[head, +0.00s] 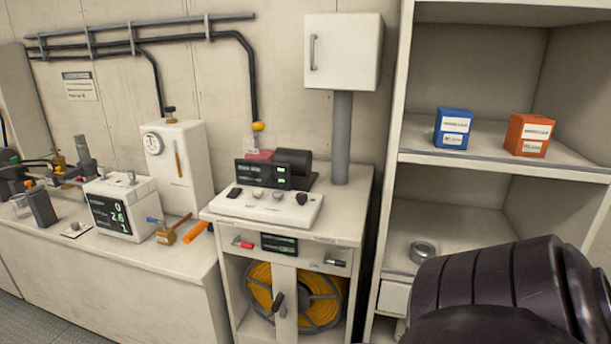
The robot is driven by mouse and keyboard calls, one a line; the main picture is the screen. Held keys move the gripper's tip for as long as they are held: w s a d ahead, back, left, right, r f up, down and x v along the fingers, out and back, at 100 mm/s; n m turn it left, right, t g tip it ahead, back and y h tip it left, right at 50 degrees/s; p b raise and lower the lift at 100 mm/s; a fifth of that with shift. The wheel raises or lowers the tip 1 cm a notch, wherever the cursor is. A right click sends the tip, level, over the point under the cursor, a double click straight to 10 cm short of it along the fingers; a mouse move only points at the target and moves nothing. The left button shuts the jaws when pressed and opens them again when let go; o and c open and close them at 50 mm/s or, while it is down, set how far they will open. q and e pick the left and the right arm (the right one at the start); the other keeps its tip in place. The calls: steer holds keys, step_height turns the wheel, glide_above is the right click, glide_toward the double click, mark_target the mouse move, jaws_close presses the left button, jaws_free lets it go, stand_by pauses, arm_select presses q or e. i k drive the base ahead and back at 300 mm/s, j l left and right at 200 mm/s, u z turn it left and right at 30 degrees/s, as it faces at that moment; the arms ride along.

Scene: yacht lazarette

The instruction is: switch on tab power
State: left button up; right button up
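Nothing in view is legibly marked as tab power. A white control panel (266,206) with several small knobs or switches lies on the cabinet top, including a dark one (301,198) at its right. Behind it stands a black unit with a lit green display (263,174) and a dark cylindrical motor-like part (292,160). A dark ribbed link of my arm fills the lower right. Neither gripper shows.
A left counter (110,262) holds a white box with a green readout (120,207), a gauge box (178,165) and a brass part with an orange handle. The right shelf carries a blue box (453,129), an orange box (528,135) and a grey tape roll (422,251). A yellow hose reel (318,298) sits in the cabinet.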

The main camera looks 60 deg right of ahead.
mark_target(234, 193)
steer(key=z, duration=1.75)
